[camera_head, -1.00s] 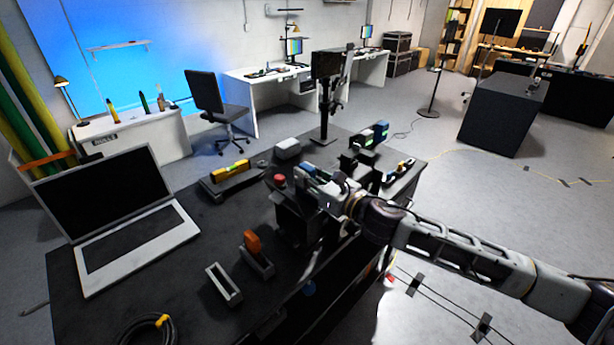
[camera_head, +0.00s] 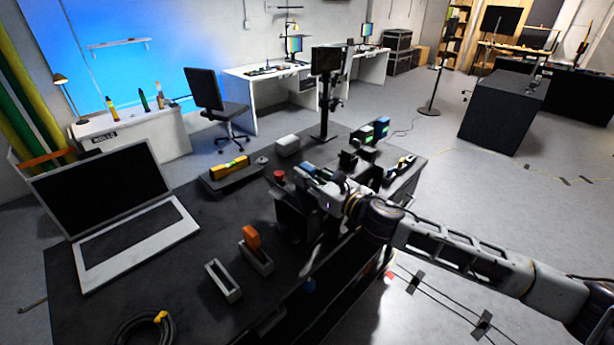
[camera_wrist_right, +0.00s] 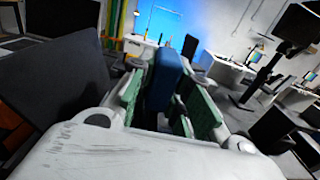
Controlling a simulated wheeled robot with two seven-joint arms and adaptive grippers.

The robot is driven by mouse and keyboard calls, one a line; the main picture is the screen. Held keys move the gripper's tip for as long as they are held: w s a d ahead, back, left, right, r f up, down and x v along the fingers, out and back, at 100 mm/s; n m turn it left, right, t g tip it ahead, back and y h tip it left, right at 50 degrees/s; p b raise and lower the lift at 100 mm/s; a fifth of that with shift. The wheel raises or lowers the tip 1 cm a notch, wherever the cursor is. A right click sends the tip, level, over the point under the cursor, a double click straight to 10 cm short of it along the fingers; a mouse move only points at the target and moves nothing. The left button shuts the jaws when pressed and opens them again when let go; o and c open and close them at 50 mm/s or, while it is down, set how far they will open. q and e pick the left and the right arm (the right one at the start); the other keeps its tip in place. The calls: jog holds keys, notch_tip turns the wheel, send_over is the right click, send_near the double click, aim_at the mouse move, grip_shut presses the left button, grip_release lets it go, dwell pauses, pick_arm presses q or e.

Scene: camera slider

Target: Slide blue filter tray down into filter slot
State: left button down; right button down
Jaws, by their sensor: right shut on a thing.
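The blue filter tray (camera_wrist_right: 163,82) stands upright between the green-padded fingers of my right gripper (camera_wrist_right: 166,105) in the right wrist view. The gripper is shut on it. In the head view my right gripper (camera_head: 318,178) is over the near right part of the dark workbench, just above and beside a black box-shaped device (camera_head: 293,215). The filter slot cannot be made out clearly; the gripper and arm cover part of that device. The tray's lower end is hidden in the wrist view. My left gripper is not in view.
An orange tray (camera_head: 252,238) stands in a grey holder, beside an empty grey holder (camera_head: 223,281). A laptop (camera_head: 115,215) and coiled cable (camera_head: 148,328) lie to the left. A yellow level (camera_head: 230,168), white box (camera_head: 287,146) and monitor stand (camera_head: 323,95) are behind.

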jog(key=shift+f+b, duration=0.35)
jog(key=shift+f, duration=0.2)
jog(key=c, duration=1.3)
grip_release()
jog(key=shift+o, duration=0.2)
jog(key=shift+s+d, duration=0.15)
jog(key=v, duration=1.1)
jog(key=shift+s+d, duration=0.2)
